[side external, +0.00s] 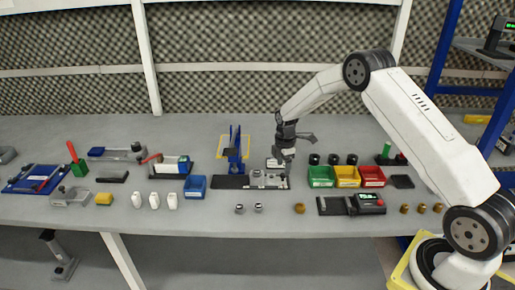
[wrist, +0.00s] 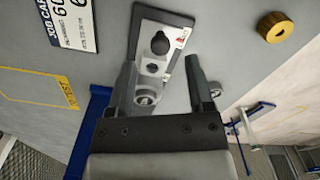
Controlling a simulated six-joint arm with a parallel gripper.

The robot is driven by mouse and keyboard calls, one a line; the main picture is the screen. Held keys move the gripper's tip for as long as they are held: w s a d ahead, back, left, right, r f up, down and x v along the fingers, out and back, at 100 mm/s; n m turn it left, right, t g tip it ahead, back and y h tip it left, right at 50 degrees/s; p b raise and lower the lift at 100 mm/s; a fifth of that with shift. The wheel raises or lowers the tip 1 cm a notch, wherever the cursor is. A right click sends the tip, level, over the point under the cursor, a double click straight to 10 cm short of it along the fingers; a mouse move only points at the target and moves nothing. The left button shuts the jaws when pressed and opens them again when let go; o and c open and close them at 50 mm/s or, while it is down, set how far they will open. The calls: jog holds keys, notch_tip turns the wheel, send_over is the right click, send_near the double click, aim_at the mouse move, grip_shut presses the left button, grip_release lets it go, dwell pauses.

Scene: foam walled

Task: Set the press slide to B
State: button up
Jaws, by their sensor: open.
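The blue press (side external: 234,152) stands upright on a dark base at the middle of the bench. The press slide (side external: 268,180), a grey metal block on a base plate, lies just right of it. In the wrist view the slide (wrist: 152,68) carries a black round knob (wrist: 160,43), beside a white label strip with a red mark (wrist: 181,37). The letters are too small to read. My gripper (side external: 279,164) points down over the slide. In the wrist view its fingers (wrist: 160,64) are apart on either side of the slide, with nothing held between them; contact cannot be told.
Green (side external: 321,176), yellow (side external: 347,176) and red (side external: 373,176) bins stand close right of the slide. A blue bin (side external: 195,187) is left of the press. Small metal parts (side external: 258,207) lie in front.

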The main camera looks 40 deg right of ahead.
aim_at(283, 174)
jog(key=shift+f, duration=1.65)
grip_shut()
